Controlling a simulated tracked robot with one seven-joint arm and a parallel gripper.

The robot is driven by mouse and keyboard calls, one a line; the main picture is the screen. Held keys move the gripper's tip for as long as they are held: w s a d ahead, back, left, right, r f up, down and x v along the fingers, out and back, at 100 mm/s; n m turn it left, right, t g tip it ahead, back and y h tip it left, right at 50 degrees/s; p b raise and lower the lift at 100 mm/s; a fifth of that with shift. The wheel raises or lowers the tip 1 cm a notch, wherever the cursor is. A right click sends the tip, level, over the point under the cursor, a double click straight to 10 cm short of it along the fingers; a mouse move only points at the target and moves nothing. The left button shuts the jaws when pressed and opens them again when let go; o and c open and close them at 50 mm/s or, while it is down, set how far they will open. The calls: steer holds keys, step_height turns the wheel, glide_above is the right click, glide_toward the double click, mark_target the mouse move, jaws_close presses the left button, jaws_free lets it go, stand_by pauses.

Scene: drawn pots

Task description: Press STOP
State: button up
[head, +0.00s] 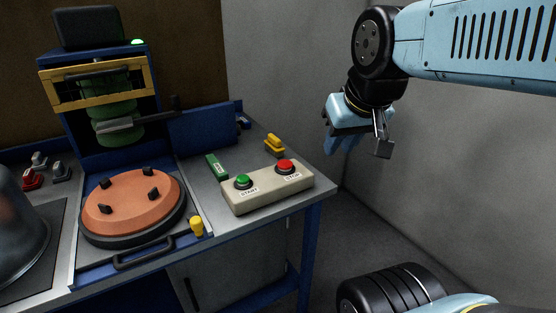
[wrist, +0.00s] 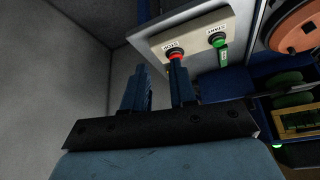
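The red STOP button (head: 285,166) sits on the right end of a beige control box (head: 262,193), with a green START button (head: 243,181) on its left end. My gripper (head: 364,143) is to the right of the box and apart from it, beyond the table's right edge. In the wrist view, my gripper (wrist: 158,70) shows two blue fingers with a gap between them and nothing held. There the STOP button (wrist: 175,56) appears just past the tip of the right-hand finger, with the START button (wrist: 218,40) further right.
An orange disc (head: 132,203) with black knobs lies left of the box. A yellow-framed press (head: 95,82) stands behind it. A small green block (head: 216,167) and yellow pieces (head: 274,146) lie near the box. Grey walls stand at the right; the space above the box is clear.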

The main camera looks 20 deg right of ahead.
jaws_close()
stand_by(1.2)
